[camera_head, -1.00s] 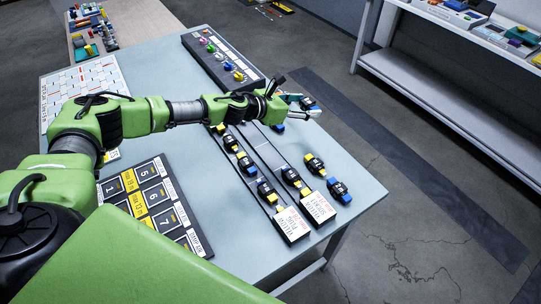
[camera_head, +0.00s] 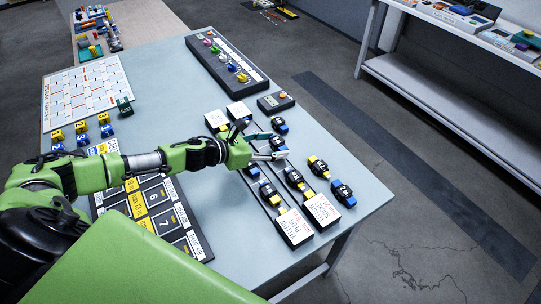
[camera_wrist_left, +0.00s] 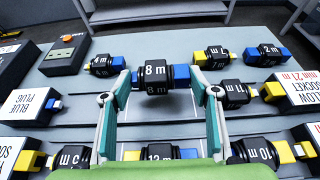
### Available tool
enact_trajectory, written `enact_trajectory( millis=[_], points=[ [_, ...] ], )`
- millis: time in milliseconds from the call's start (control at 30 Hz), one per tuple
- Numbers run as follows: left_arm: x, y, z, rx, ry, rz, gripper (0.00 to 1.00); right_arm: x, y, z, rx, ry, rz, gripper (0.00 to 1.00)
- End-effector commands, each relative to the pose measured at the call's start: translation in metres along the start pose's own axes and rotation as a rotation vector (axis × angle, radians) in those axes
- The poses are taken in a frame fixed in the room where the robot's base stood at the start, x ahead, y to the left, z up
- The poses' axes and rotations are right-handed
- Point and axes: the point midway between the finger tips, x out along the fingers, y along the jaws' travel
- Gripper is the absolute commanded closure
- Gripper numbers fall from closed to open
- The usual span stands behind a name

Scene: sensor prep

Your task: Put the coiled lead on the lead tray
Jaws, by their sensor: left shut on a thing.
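My left gripper (camera_head: 275,150) is shut on a coiled lead (camera_wrist_left: 154,76), black with blue ends and marked 8 m. In the left wrist view it sits between the fingertips (camera_wrist_left: 160,84), seemingly raised above the table. In the head view the held lead (camera_head: 278,143) is small and partly covered by the fingers. Long dark lead trays (camera_head: 259,205) with white cards at their ends lie below the gripper. Several black coiled leads with yellow or blue ends (camera_head: 294,178) lie on them. My right gripper is not in view.
Loose leads lie right of the trays, one yellow-ended (camera_head: 318,167) and one blue-ended (camera_head: 343,193). A small box with an orange button (camera_head: 276,102) and a long black panel of coloured knobs (camera_head: 226,62) are behind. A numbered board (camera_head: 155,205) lies at the near left.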

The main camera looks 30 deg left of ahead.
Motion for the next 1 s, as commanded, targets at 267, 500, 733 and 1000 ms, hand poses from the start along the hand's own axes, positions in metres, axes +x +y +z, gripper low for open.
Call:
enact_trajectory(
  millis=[267, 500, 733, 1000],
  points=[
    [0.002, -0.001, -0.024, -0.006, 0.0, 0.002, 0.67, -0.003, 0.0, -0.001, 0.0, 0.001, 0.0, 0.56],
    [0.008, -0.001, -0.038, 0.0, -0.001, 0.001, 0.67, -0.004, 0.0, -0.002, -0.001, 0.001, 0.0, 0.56],
    [0.009, -0.001, -0.04, 0.0, 0.0, 0.001, 0.67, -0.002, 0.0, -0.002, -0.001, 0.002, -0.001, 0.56],
    [0.009, -0.001, -0.04, 0.0, 0.0, 0.001, 0.28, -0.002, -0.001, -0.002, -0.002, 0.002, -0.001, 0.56]
  ],
)
